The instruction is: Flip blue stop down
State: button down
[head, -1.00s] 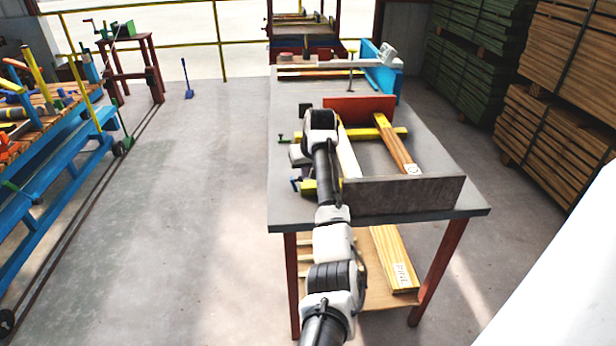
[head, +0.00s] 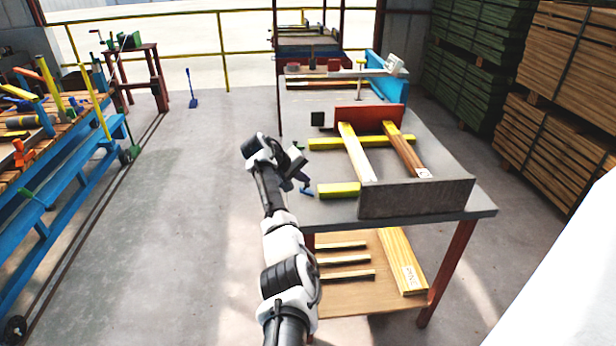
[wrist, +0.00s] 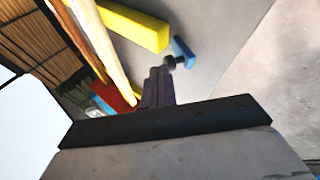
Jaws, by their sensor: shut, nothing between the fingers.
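A small blue stop (head: 306,189) sits at the left edge of the grey workbench, beside the end of the near yellow bar (head: 338,190). In the wrist view the blue stop (wrist: 183,50) appears just past my fingertips, with a dark round knob beside it. Whether it stands up or lies down is hard to tell. My gripper (head: 300,178) is shut and empty, reaching in from the left of the bench close to the stop. In the wrist view its fingers (wrist: 158,86) point toward the stop; a touch cannot be made out.
On the grey workbench (head: 440,150), two wooden boards (head: 357,152) lie between a red panel (head: 366,117) and a dark front plate (head: 415,197). A second yellow bar (head: 325,143) projects farther back. Wood pieces lie on the lower shelf (head: 370,300). Left of the bench, the floor is open.

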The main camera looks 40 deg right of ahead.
jog(key=shift+w+a+f+g+h+b, duration=0.35)
jog(key=shift+a+f+g+h, duration=0.2)
jog(key=shift+h, duration=0.25)
jog(key=shift+r, duration=0.1)
jog(key=shift+s+r, duration=0.1)
jog(key=shift+r+p, duration=0.75)
jog(key=shift+p, duration=0.05)
